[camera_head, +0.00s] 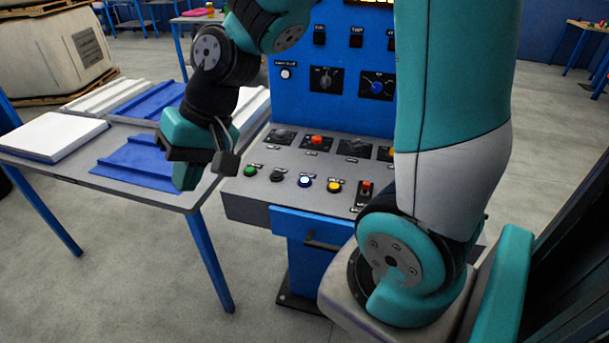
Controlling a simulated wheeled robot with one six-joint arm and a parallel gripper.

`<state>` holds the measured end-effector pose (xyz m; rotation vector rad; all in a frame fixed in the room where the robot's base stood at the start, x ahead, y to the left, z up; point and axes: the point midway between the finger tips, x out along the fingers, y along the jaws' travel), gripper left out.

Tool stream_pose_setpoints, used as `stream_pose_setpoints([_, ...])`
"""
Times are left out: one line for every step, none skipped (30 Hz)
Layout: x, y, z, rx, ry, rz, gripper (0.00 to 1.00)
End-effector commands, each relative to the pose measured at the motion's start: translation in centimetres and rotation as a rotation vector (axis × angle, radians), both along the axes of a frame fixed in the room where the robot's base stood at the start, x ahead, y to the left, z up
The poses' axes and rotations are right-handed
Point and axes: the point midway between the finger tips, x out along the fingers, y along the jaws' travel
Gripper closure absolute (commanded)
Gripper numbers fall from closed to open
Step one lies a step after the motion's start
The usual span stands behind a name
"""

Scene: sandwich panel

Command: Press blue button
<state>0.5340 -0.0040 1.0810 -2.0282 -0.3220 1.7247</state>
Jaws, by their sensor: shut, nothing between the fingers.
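The blue button (305,181) is a round button with a bright centre, in the front row of the grey sloping top of the control panel (240,205). In that row it sits between a black button (277,175) and a yellow button (334,186). My gripper (186,183) is shut and empty, pointing down to the left of the panel. It appears in front of the table's right edge, apart from the blue button. Its height above the table is hard to tell.
A green button (250,170) and a red-topped switch (366,187) share the front row. A red knob (317,140) sits behind. The upright blue panel (335,55) rises at the back. A grey table (60,165) with blue and white pieces stands left.

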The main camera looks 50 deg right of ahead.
Motion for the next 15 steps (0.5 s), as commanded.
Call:
stream_pose_setpoints([2.6,-2.7,-0.5,0.046,0.038,-0.173,1.00])
stream_pose_setpoints([4.0,-4.2,-1.1,0.078,0.053,-0.274,1.00])
stream_pose_setpoints([5.6,-6.4,-1.9,0.118,0.074,-0.405,1.00])
stream_pose_setpoints([6.7,-8.1,-2.5,0.150,0.085,-0.502,1.00])
stream_pose_setpoints([7.6,-9.9,-3.2,0.184,0.099,-0.599,1.00])
stream_pose_setpoints([8.6,-12.3,-4.2,0.228,0.114,-0.725,1.00])
stream_pose_setpoints([9.3,-14.2,-4.9,0.263,0.124,-0.819,1.00])
stream_pose_setpoints([9.8,-16.1,-5.7,0.298,0.134,-0.911,1.00])
stream_pose_setpoints([10.2,-18.6,-6.8,0.345,0.146,-1.031,1.00])
stream_pose_setpoints([10.3,-20.5,-7.6,0.381,0.155,-1.119,1.00])
stream_pose_setpoints([10.4,-22.3,-8.5,0.417,0.161,-1.204,1.00])
stream_pose_setpoints([10.3,-24.6,-9.5,0.465,0.168,-1.309,1.00])
stream_pose_setpoints([10.1,-26.2,-10.3,0.499,0.172,-1.385,1.00])
stream_pose_setpoints([9.8,-27.7,-11.0,0.531,0.175,-1.454,1.00])
stream_pose_setpoints([9.4,-29.5,-12.0,0.572,0.178,-1.540,1.00])
